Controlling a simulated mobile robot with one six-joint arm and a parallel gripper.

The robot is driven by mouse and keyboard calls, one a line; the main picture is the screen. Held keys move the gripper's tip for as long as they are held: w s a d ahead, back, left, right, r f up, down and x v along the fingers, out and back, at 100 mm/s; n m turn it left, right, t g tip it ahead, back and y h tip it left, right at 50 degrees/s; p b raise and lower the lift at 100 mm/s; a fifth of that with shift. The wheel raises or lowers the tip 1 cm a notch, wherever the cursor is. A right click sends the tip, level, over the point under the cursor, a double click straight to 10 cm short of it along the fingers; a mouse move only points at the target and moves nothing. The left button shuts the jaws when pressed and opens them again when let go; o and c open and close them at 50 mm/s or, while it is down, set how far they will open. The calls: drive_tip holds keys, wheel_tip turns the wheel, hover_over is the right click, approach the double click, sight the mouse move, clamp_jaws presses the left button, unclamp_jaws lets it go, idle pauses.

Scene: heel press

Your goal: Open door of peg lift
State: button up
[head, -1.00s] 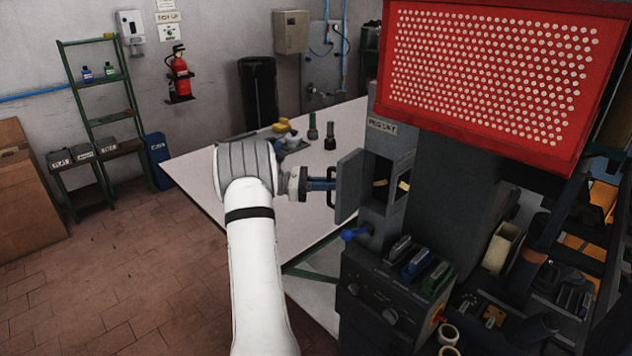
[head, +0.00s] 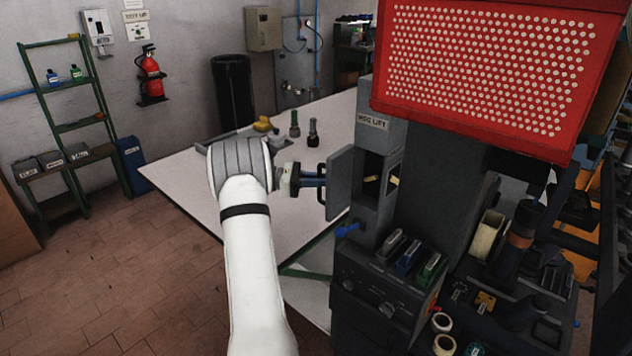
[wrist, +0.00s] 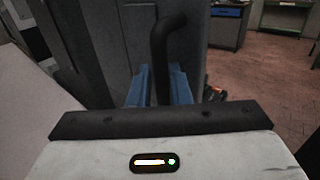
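The peg lift (head: 372,124) is a tall grey cabinet with a label near its top, just right of centre in the head view. Its door (head: 341,182) stands swung out to the left, and the opening (head: 374,172) behind it shows something pale yellow inside. My gripper (head: 320,183) is at the door's outer side, its blue fingers at the black handle. In the wrist view, the bent handle (wrist: 162,60) stands between the fingers (wrist: 161,85), which look closed on it. The dark door panel (wrist: 95,45) shows behind.
A red perforated panel (head: 480,70) overhangs at the upper right. A white table (head: 200,180) extends behind my arm. Open brick floor (head: 120,260) lies to the left.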

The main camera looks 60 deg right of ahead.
drive_tip(key=b+v, duration=0.2)
drive_tip(key=v, duration=0.6)
idle(0.6)
